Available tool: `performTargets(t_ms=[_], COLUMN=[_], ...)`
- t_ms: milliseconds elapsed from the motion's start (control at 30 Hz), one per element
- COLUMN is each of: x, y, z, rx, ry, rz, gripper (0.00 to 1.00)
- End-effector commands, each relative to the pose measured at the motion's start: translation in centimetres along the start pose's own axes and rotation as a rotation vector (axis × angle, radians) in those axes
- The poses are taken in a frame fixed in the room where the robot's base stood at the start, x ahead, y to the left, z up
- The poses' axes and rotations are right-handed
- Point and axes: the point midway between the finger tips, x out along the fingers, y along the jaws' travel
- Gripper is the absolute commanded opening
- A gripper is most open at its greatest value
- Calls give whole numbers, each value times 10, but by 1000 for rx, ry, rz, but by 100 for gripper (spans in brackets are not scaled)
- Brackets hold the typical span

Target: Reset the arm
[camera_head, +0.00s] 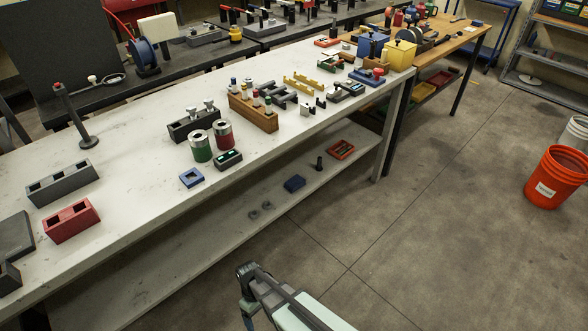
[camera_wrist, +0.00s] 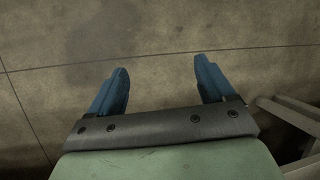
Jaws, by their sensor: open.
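My gripper (camera_wrist: 160,82) is open and empty in the wrist view, with its two blue fingers apart over bare concrete floor. In the head view my arm shows at the bottom centre, in front of the bench, with its end low and off the tabletop. The fingers are not clear there. The white workbench (camera_head: 130,195) runs from the lower left to the upper right, and my arm's end is apart from it.
On the bench stand a red block (camera_head: 70,222), a grey block (camera_head: 62,184), green (camera_head: 201,146) and red (camera_head: 224,134) cans, and a wooden rack (camera_head: 253,113). A lower shelf (camera_head: 290,205) holds small parts. An orange bucket (camera_head: 556,178) stands right. The floor between is clear.

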Motion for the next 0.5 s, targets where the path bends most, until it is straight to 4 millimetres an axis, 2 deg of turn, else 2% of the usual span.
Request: performTargets(t_ms=[33, 200, 500], x=[6, 22, 53], y=[14, 49, 88], z=[18, 66, 153], rx=[47, 191, 437], ry=[-7, -24, -63], rz=[-9, -35, -88], gripper=[82, 82, 82])
